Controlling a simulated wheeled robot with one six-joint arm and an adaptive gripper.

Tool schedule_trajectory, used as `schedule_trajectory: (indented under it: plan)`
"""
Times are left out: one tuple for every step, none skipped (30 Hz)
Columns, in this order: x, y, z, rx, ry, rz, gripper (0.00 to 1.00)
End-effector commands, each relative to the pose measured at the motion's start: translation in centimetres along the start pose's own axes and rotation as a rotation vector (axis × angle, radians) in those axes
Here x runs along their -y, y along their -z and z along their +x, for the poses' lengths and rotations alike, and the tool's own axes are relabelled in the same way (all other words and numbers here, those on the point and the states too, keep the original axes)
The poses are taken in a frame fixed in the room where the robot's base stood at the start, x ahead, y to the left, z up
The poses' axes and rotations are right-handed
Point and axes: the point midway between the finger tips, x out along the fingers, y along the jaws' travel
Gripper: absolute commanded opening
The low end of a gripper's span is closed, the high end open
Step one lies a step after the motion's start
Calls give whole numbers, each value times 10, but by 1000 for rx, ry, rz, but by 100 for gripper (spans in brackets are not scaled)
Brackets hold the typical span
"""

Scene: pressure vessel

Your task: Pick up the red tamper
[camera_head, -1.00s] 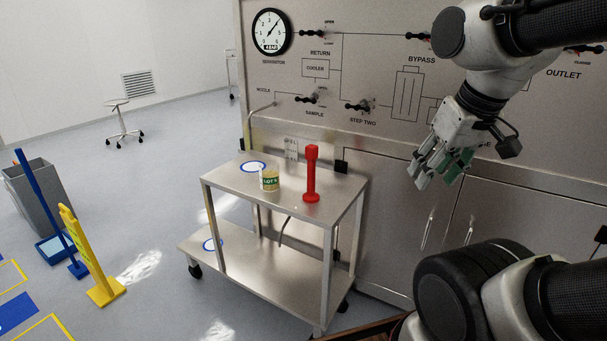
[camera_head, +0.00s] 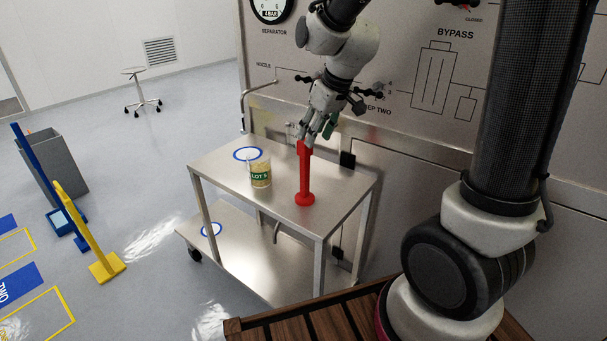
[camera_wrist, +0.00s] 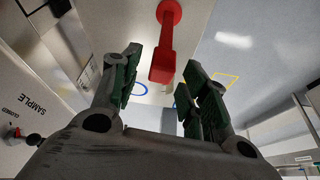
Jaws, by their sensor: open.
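The red tamper (camera_head: 306,178) stands upright on the top shelf of the steel cart (camera_head: 226,170), near its right side. My gripper (camera_head: 318,138) is open and hangs at the tamper's top end, overlapping it in the head view. In the wrist view the tamper (camera_wrist: 166,45) lies ahead of my open gripper (camera_wrist: 160,80). Its square top end is near the gap between the green-padded fingers, and its round base is farther off. Nothing is held. I cannot tell whether a finger touches the tamper.
A jar labelled LOT 5 (camera_head: 260,172) stands left of the tamper, close to a blue ring (camera_head: 248,153) on the cart. The panel with valve handles (camera_head: 420,110) rises behind the cart. A yellow sign (camera_head: 85,235) and grey bin (camera_head: 55,170) stand at the left.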

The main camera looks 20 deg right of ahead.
Motion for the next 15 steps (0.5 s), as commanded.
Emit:
schedule_trajectory:
  plan:
    - [2, 4, 9, 3, 4, -13, 45]
    - [2, 6, 12, 2, 5, -18, 45]
    - [3, 9, 17, 1, 6, -25, 45]
    - [3, 11, 19, 0, 7, -29, 45]
    - [4, 12, 22, 1, 8, -33, 45]
    - [4, 13, 24, 1, 9, -37, 45]
    - [6, 15, 26, -1, 10, -43, 45]
    - [7, 17, 28, -2, 11, -47, 45]
    - [8, 18, 30, -3, 12, -51, 45]
    - [9, 18, 33, -4, 13, -53, 45]
    - [9, 19, 36, -3, 14, -55, 45]
    - [10, 19, 40, -2, 14, -56, 45]
    - [10, 19, 43, -2, 14, -57, 45]
    - [10, 19, 47, -3, 14, -58, 45]
    - [10, 18, 52, -2, 14, -57, 45]
